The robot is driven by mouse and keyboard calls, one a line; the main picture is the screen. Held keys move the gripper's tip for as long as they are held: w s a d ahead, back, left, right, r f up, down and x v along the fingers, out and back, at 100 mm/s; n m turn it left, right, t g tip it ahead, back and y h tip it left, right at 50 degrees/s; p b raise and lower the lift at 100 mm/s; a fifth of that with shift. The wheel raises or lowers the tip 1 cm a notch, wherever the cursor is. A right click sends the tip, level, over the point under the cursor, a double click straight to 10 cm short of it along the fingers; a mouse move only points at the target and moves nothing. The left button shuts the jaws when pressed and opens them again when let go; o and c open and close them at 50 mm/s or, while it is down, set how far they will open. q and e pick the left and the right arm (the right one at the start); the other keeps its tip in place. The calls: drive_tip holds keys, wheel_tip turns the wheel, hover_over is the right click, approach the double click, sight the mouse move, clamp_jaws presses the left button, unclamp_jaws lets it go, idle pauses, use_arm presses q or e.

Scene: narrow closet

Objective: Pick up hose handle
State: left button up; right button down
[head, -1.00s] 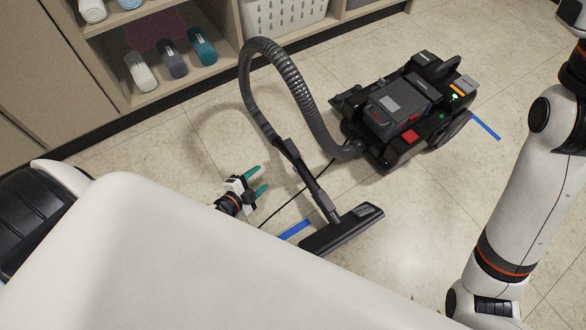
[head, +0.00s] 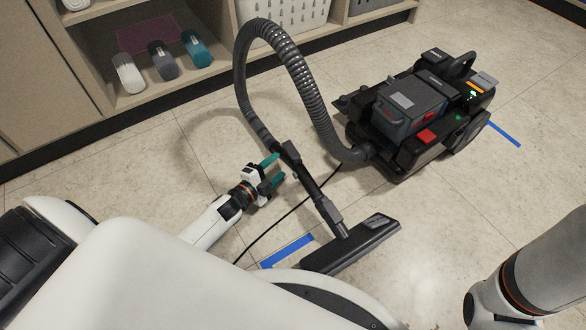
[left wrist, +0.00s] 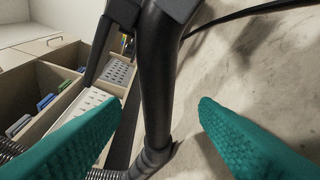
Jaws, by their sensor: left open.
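The hose handle (head: 291,155) is a dark grip between the ribbed grey hose (head: 297,72) and the black floor nozzle (head: 356,245). It stands tilted above the floor. My left gripper (head: 280,169) is open, with teal fingers pointing at the handle from its left side. In the left wrist view, a black tube of the handle (left wrist: 157,75) runs between the two spread teal fingers, with a gap visible on the right. I cannot tell how deep it sits between them. My right arm shows at the right of the head view, but its gripper does not.
The black vacuum body (head: 405,115) stands on the tiled floor behind the handle. A black cord (head: 275,222) and blue tape (head: 287,251) lie on the floor near the nozzle. Shelves with rolled towels (head: 163,60) and a white basket (head: 285,20) line the back left.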

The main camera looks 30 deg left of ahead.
sight(284, 161)
use_arm(q)
drive_tip(key=b+x, duration=0.4)
drive_tip(key=shift+w+d, duration=0.1)
drive_tip(key=shift+d, duration=0.15)
drive_tip(key=shift+w+d+r, duration=0.1)
drive_tip(key=shift+w, duration=0.35)
drive_tip(key=shift+r, duration=0.15)
clamp_jaws()
